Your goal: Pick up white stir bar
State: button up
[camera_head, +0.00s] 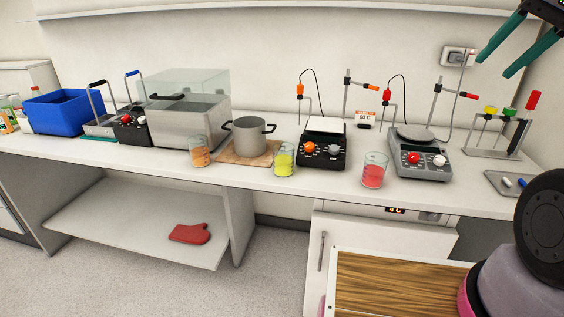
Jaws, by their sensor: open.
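A small white piece, which looks like the white stir bar (507,182), lies in a shallow grey metal tray (494,190) at the right end of the bench. A small blue piece (521,183) lies beside it in the tray. My gripper (495,67) is at the top right, with its two teal fingers apart and nothing between them. It is high above the bench and well away from the tray. The tray's right part is hidden behind my own arm.
Near the tray stand a rack with coloured-topped rods (490,140) and a grey hotplate (420,160). Further left are a red beaker (374,172), a black hotplate (322,152), a yellow beaker (284,160) and a pot (248,136).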

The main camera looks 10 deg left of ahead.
aim_at(506, 182)
jog(key=i+l+z, duration=0.15)
jog(key=l, duration=0.3)
jog(key=i+l+z, duration=0.35)
jog(key=i+l, duration=0.2)
jog(key=l, duration=0.25)
